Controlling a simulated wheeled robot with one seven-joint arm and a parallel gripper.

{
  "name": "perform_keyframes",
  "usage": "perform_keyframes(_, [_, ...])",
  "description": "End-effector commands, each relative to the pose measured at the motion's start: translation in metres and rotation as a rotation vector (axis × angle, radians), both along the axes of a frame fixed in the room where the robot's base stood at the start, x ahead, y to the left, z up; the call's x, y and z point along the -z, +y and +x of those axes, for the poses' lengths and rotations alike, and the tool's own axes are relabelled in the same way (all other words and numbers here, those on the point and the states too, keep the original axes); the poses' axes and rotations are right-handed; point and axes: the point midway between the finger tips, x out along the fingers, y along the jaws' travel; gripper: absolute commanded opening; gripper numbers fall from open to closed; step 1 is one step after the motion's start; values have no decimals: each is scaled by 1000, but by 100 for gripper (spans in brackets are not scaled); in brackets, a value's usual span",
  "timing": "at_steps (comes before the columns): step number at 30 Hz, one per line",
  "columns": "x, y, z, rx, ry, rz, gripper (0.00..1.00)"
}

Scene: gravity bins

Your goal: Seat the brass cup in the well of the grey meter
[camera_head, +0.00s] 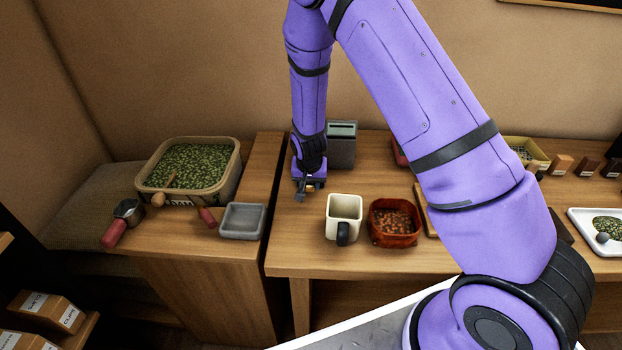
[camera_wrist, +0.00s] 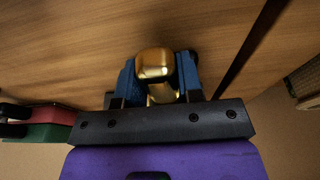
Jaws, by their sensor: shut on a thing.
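The brass cup (camera_wrist: 155,65) shows gold between the blue fingers in the wrist view. My gripper (camera_wrist: 157,80) is shut on it, with wood surface beyond. In the head view my gripper (camera_head: 308,184) hangs over the left part of the table; the cup is too small there to make out clearly. The meter is not recognisable in the wrist view.
A white mug (camera_head: 344,212) and a red-brown bowl of beans (camera_head: 394,224) stand in front of my gripper. A grey tray (camera_head: 242,221), a scoop (camera_head: 127,212) and a tub of green grains (camera_head: 223,187) are on the left cabinet. My arm hides the table's middle.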

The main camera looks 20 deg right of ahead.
Motion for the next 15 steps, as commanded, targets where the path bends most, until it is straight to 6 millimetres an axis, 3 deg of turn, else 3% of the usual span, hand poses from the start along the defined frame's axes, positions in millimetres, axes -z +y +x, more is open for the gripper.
perform_keyframes(10, [2, 0, 0, 0, 0, 0, 4])
perform_keyframes(11, [2, 0, 0, 0, 0, 0, 41])
perform_keyframes(14, [2, 0, 0, 0, 0, 0, 64])
perform_keyframes(15, [2, 0, 0, 0, 0, 0, 64])
